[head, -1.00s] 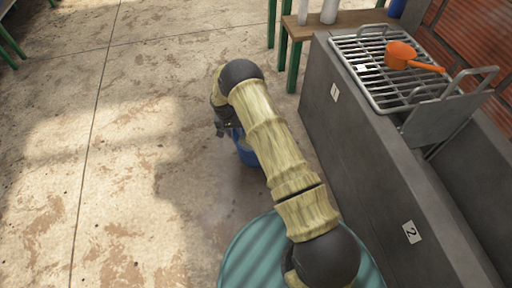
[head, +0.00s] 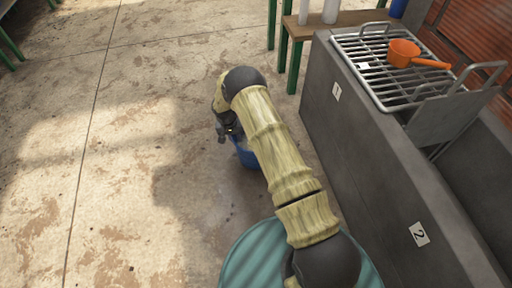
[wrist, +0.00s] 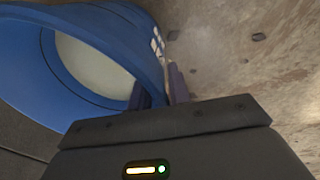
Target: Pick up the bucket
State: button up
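The blue bucket (head: 246,158) stands on the floor below my arm, partly hidden by it in the head view. In the wrist view the bucket (wrist: 30,70) fills the upper left, with its pale inside showing. My gripper (head: 229,133) is at the left side of the bucket's rim. In the wrist view the two dark fingers of my gripper (wrist: 158,92) sit close together on either side of the blue wall, one inside and one outside. The wall fills the gap between them, so the gripper looks shut on it.
A teal ribbed round surface (head: 250,262) lies under my arm at the bottom. A grey concrete trough (head: 375,150) stands right, with a metal rack (head: 378,78) and an orange scoop (head: 404,53) on top. A wooden bench (head: 345,20) is behind. The floor left is clear.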

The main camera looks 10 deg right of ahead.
grip_shut()
jog(key=shift+d, duration=0.15)
dwell(0.9)
jog(key=shift+w+r, duration=0.1)
jog(key=shift+r, duration=0.05)
jog(key=shift+r, duration=0.1)
jog(key=shift+r+p, duration=0.55)
jog(key=shift+r, duration=0.05)
notch_tip(320, 180, up, 8)
jog(key=p, duration=0.5)
jog(key=shift+r, duration=0.35)
dwell(1.5)
